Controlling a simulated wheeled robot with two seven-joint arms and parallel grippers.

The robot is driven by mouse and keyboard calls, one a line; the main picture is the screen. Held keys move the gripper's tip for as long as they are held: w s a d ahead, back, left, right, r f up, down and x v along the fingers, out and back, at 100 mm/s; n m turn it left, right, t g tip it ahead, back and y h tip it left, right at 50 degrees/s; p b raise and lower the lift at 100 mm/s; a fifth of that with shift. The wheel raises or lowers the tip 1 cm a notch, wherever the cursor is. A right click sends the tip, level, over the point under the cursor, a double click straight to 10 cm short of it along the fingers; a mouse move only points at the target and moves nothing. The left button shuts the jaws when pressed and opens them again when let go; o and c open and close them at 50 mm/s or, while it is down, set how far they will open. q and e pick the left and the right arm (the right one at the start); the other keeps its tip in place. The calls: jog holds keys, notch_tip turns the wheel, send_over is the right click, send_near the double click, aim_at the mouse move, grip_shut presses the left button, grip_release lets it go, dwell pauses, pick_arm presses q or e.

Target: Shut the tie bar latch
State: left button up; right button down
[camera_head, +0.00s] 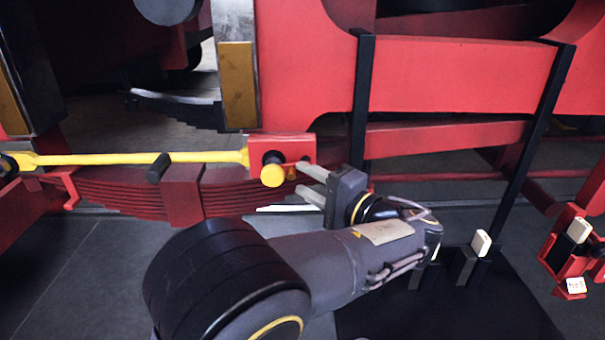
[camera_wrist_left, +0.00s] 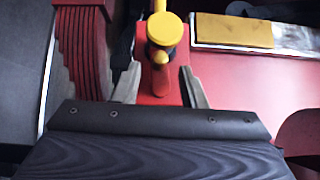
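The yellow tie bar (camera_head: 130,159) runs level across the left of the head view into a red bracket (camera_head: 305,150). A round yellow knob (camera_head: 272,175) sits on the bracket's front. The knob also shows in the left wrist view (camera_wrist_left: 165,28), with a short yellow stub below it. I cannot tell which part is the latch or whether it is open. My left gripper (camera_head: 303,178) is open just right of the knob. In the left wrist view its fingers (camera_wrist_left: 160,85) stand apart on either side of the red bracket, with no visible grip. My right gripper is out of view.
A red leaf spring (camera_head: 130,190) lies below the bar, with a black clamp (camera_head: 160,168) on the bar. Red frame beams (camera_head: 460,75) and black uprights (camera_head: 362,100) stand behind. A black bench (camera_head: 450,310) with pale-topped posts is at lower right.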

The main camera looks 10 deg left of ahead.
pick_arm(q)
jog(key=shift+x, duration=1.05)
jog(key=shift+c, duration=0.4)
grip_shut()
jog(key=shift+a+m+y, duration=0.1)
jog(key=shift+m+y, duration=0.4)
jog(key=shift+m, duration=0.1)
jog(key=shift+o, duration=0.4)
grip_release()
